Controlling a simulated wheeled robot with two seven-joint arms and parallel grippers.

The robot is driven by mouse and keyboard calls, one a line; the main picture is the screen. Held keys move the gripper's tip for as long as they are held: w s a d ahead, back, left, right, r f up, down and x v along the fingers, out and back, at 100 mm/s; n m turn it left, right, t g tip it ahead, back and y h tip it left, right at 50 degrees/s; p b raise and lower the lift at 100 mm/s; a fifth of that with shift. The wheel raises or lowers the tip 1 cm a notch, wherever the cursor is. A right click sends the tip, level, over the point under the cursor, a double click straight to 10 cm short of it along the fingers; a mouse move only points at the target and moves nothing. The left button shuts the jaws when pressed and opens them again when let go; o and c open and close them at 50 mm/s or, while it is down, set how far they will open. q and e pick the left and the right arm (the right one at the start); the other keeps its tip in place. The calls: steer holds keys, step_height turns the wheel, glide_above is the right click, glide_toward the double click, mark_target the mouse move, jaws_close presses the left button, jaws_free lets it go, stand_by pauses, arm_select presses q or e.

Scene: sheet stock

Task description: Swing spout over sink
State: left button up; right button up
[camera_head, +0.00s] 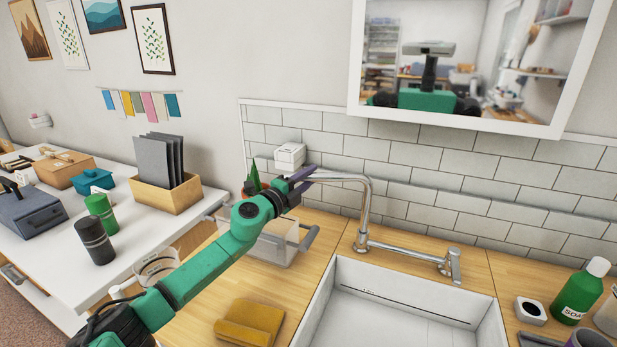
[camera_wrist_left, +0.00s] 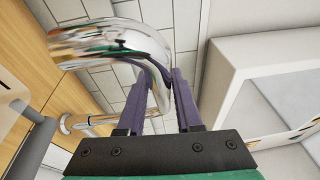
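The chrome spout (camera_head: 345,178) rises from the back of the sink and bends left, so its outlet end is over the wooden counter left of the white sink (camera_head: 330,285). My left gripper (camera_head: 304,182) is at the spout's outlet end, its two purple fingers apart. In the left wrist view the spout (camera_wrist_left: 105,45) arches large and close, and chrome shows between the fingertips of my left gripper (camera_wrist_left: 163,80). I cannot tell whether either finger touches it. The faucet lever (camera_head: 453,264) stands at the right of the faucet base. My right gripper is not in view.
A green soap bottle (camera_head: 580,292) stands right of the sink. A mirror cabinet (camera_head: 357,55) hangs above. The sink basin looks empty.

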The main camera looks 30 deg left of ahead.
arm_select(q)
jaws_close()
stand_by(1.2)
